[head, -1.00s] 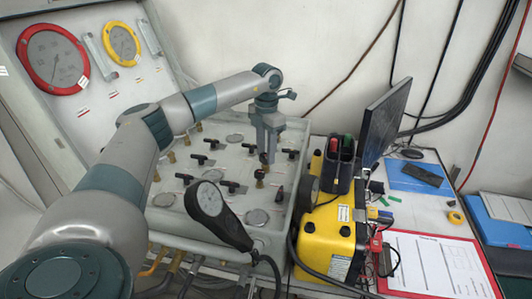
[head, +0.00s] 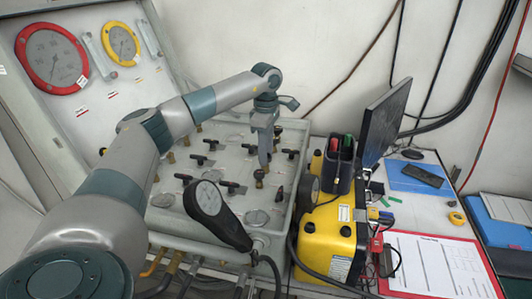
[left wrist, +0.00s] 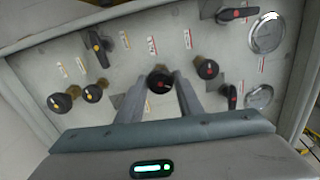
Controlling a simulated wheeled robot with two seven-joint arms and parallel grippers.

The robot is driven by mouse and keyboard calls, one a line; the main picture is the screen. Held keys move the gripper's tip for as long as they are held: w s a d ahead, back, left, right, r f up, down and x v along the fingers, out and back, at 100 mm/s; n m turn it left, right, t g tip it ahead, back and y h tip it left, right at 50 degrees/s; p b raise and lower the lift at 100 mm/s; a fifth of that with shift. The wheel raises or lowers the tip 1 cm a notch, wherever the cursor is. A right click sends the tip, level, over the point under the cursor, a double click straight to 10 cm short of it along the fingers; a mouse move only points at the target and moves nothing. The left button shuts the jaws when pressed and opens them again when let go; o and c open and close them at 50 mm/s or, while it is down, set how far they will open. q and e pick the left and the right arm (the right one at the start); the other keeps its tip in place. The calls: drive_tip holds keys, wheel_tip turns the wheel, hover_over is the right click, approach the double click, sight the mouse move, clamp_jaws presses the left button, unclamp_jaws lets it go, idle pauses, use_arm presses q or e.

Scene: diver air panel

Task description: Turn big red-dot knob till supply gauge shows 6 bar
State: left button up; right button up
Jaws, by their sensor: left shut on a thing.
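My left gripper (head: 263,163) points down at the panel (head: 165,219). In the left wrist view, its fingers (left wrist: 160,92) are shut on a dark round knob (left wrist: 160,80) with a red mark. Another red-dot knob (left wrist: 207,68) stands just right of it, apart from the fingers. In the head view the held knob (head: 259,174) shows under the fingertips. A red-rimmed gauge (head: 52,57) and a yellow-rimmed gauge (head: 122,42) sit on the upright lid. A black-rimmed gauge (head: 208,198) stands at the panel's front. The readings are too small to tell. My right gripper is not in view.
Several T-handles and yellow-dot knobs (left wrist: 61,102) surround the held knob. A monitor (head: 385,122) and clipboard (head: 432,262) are farther right.

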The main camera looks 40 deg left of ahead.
use_arm(q)
drive_tip(key=shift+r+m, duration=0.1)
drive_tip(key=shift+m, duration=1.1)
drive_tip(key=o, duration=1.1)
drive_tip(key=shift+c, duration=0.2)
drive_tip(key=shift+r, duration=0.1)
